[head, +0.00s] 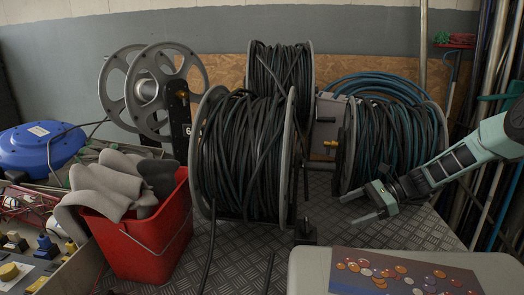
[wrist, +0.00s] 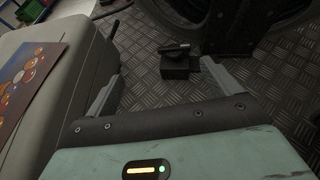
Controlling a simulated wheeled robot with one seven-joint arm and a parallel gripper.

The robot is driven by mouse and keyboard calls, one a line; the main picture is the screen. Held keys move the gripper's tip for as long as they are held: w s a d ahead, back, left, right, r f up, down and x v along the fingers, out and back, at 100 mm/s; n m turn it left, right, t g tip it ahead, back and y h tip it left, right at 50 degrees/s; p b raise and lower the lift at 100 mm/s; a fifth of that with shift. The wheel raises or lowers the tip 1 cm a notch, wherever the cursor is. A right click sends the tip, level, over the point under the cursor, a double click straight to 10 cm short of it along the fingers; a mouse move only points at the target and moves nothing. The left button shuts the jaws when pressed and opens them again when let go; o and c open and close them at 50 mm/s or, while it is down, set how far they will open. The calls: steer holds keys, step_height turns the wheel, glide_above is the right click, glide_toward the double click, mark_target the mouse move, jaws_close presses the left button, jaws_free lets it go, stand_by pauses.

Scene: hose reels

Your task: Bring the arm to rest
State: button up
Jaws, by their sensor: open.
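My gripper (head: 352,209) is at the right in the head view, held out to the left by my grey-green arm. Its two fingers are spread apart with nothing between them. In the wrist view the open fingers (wrist: 161,72) point over the ribbed metal floor (wrist: 160,98), toward a small black block (wrist: 180,62) at the foot of a reel. The gripper is in front of the right hose reel (head: 395,145), which holds dark and teal hose. Whether it touches anything is not clear.
A pale case (head: 310,272) with a flat picture (head: 405,272) on it stands below the gripper. More reels of black hose (head: 243,150) fill the middle. A red bucket (head: 150,245) with grey cloth is at left. Poles (head: 487,110) stand at the right edge.

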steer(key=s+a+r+n+g+h+p, duration=0.1)
steer(key=s+a+r+n+g+h, duration=0.15)
steer(key=s+a+r+n, duration=0.5)
steer(key=s+a+r+n+g+h+p, duration=0.25)
steer(key=s+a+n+h, duration=0.2)
steer(key=s+a, duration=0.6)
steer(key=s+r+n+t+h+p, duration=0.1)
steer(key=s+r+n+h, duration=0.1)
steer(key=s+n, duration=0.5)
steer(key=s+r+n+t+h, duration=0.2)
steer(key=s+n, duration=0.5)
steer(key=s, duration=0.6)
steer(key=shift+s+r+t+h+p, duration=0.2)
steer(key=shift+r+t+h+p, duration=0.15)
steer(key=shift+r+h, duration=0.4)
steer(key=shift+r, duration=0.1)
